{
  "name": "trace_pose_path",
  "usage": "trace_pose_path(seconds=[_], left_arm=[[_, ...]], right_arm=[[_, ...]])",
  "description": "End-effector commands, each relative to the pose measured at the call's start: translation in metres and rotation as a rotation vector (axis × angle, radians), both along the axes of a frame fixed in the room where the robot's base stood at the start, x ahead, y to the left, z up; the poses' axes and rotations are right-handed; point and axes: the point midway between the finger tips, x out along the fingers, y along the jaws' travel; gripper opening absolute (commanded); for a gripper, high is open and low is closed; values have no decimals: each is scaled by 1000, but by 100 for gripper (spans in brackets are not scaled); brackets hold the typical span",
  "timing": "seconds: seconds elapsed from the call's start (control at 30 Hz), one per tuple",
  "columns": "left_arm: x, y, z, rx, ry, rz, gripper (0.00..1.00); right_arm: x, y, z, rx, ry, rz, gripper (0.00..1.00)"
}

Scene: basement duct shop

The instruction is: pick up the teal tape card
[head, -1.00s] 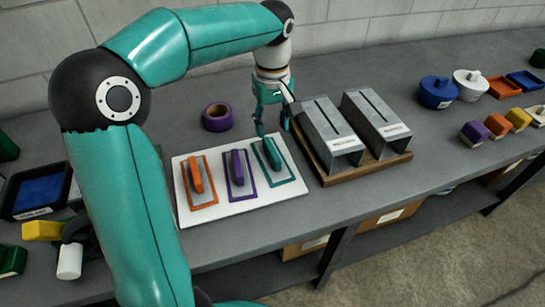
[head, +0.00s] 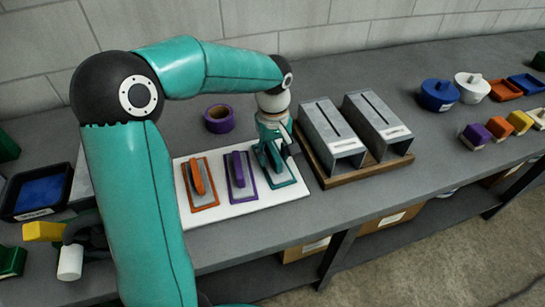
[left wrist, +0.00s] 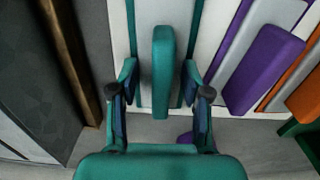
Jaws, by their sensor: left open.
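The teal tape card (head: 288,181) lies flat at the right end of a white board (head: 245,210) and has a raised teal handle. My left gripper (head: 270,160) is over it, pointing down, and partly hides it. In the left wrist view the teal handle (left wrist: 163,75) stands between the two open fingers, one on each side, with a gap to each. My right gripper is in neither view.
An orange card (head: 205,204) and a purple card (head: 242,190) lie left on the board. Two metal duct pieces on a wooden base (head: 374,171) stand close on the right. A purple tape roll (head: 219,119) is behind. Coloured blocks and tubs sit further right.

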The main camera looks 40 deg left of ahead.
Motion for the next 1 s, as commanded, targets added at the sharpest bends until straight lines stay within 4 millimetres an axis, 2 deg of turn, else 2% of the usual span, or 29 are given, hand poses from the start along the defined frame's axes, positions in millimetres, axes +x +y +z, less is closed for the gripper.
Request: trace_pose_path(seconds=[0.07, 0.33, 0.77, 1.0], left_arm=[[0, 0, 0, -1, 1, 0, 44], [0, -1, -1, -1, 3, -1, 0], [0, -1, 1, -1, 5, -3, 0], [1, -1, 22, 1, -1, -3, 0]], right_arm=[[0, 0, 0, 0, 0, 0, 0], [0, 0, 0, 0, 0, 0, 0], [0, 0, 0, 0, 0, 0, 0], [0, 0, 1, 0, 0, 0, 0]])
